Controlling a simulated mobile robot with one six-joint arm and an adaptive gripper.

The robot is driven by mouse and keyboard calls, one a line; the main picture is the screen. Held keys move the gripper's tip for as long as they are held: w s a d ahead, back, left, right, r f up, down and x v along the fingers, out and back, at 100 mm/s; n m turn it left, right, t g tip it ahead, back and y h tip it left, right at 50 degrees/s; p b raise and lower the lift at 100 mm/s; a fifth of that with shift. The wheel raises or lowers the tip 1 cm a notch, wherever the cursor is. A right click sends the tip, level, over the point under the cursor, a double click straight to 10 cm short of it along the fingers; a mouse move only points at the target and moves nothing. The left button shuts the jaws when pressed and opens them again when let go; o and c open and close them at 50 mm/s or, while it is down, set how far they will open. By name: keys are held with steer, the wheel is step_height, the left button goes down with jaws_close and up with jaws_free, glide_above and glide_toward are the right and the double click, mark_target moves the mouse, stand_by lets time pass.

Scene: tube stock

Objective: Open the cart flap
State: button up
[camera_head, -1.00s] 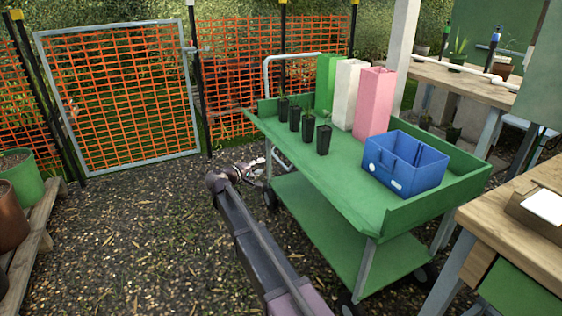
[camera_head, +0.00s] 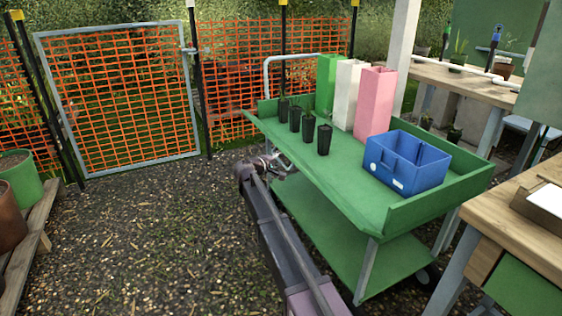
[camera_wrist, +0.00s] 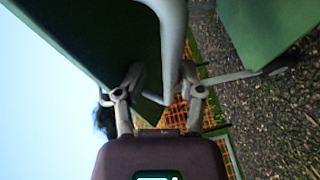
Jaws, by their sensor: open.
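The green cart (camera_head: 340,185) stands in the middle of the head view. A long green panel, which looks like the flap (camera_head: 300,172), runs along its near-left side and leans outward; its exact angle is hard to tell. My gripper (camera_head: 280,165) is beside and just below this panel's edge. In the wrist view my gripper (camera_wrist: 163,78) is open, with its two fingers apart. A grey curved bar (camera_wrist: 171,45) passes between or just beyond them; contact cannot be told. A dark green panel (camera_wrist: 95,35) is close to the left finger.
Several dark seedling pots (camera_head: 309,128), a pink box (camera_head: 374,103), a white box (camera_head: 346,98), and a blue caddy (camera_head: 408,165) stand on the cart top. A wooden table (camera_head: 515,240) is close at the right. Open gravel (camera_head: 150,235) lies left of the cart.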

jaws_close()
steer(key=shift+w+a+f, duration=0.1)
steer(key=shift+a, duration=0.05)
stand_by(0.4)
steer(key=shift+f+b, duration=0.1)
steer(key=shift+b, duration=0.3)
